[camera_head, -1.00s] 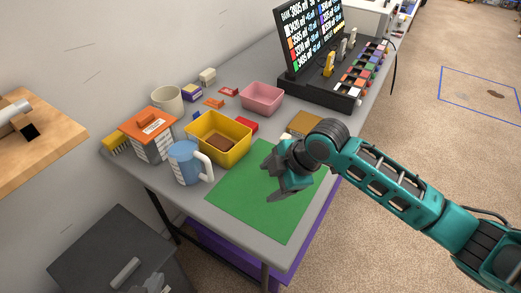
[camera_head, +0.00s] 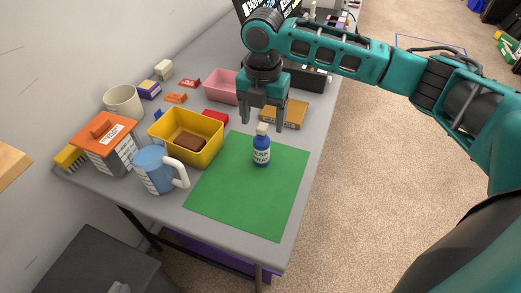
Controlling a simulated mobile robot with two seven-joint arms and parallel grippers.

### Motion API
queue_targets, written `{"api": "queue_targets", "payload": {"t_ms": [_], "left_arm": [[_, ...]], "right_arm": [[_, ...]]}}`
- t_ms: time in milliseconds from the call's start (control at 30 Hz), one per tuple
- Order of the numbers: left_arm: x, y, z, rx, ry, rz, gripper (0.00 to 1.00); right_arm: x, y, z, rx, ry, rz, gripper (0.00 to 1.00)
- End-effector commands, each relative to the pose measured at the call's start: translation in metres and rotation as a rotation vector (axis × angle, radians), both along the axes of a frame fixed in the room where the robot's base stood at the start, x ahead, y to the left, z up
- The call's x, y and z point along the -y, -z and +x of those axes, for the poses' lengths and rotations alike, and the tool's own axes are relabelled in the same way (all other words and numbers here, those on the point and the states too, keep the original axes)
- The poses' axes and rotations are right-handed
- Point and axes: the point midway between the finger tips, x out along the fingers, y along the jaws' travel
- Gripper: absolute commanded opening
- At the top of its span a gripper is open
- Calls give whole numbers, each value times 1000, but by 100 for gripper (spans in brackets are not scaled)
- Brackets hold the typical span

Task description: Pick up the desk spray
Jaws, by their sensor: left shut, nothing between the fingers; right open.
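The desk spray is a small blue bottle (camera_head: 262,152) with a white cap and a pale label. It stands upright on the green mat (camera_head: 235,195) on the desk. My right gripper (camera_head: 262,121) points down, open, just above and behind the bottle in the picture. Its two fingertips show to the left and right of the cap, with nothing between them that I can see held. I cannot tell the exact depth between cap and fingers. My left gripper is not in view.
Left of the mat are a blue mug (camera_head: 157,172), a yellow bin (camera_head: 215,138) and an orange-topped box (camera_head: 105,145). A yellow-brown box (camera_head: 284,113) and a pink tray (camera_head: 222,84) lie behind. The mat's front is clear.

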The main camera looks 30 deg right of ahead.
Motion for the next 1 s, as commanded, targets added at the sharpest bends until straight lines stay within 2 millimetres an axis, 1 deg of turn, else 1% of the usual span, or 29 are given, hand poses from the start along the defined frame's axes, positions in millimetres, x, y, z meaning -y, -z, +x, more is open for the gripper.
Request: {"api": "queue_targets", "payload": {"t_ms": [33, 267, 400, 533, 633, 867, 1000], "left_arm": [[1, 2, -1, -4, 1, -1, 0], [4, 3, -1, -4, 6, -7, 0], [6, 6, -1, -5, 8, -11, 0], [8, 6, 0, -3, 10, -14, 0], [8, 3, 2, 4, 11, -16, 0], [8, -1, 6, 11, 10, -17, 0], [8, 0, 6, 10, 11, -16, 0]], "right_arm": [[0, 8, 0, -1, 0, 0, 72], [0, 26, 1, 1, 0, 1, 72], [0, 48, 3, -1, 1, -1, 72], [0, 64, 3, 0, 0, 0, 72], [0, 69, 4, 2, -1, 1, 72], [0, 69, 4, 2, -1, 1, 71], [0, 69, 4, 2, -1, 1, 58]]}}
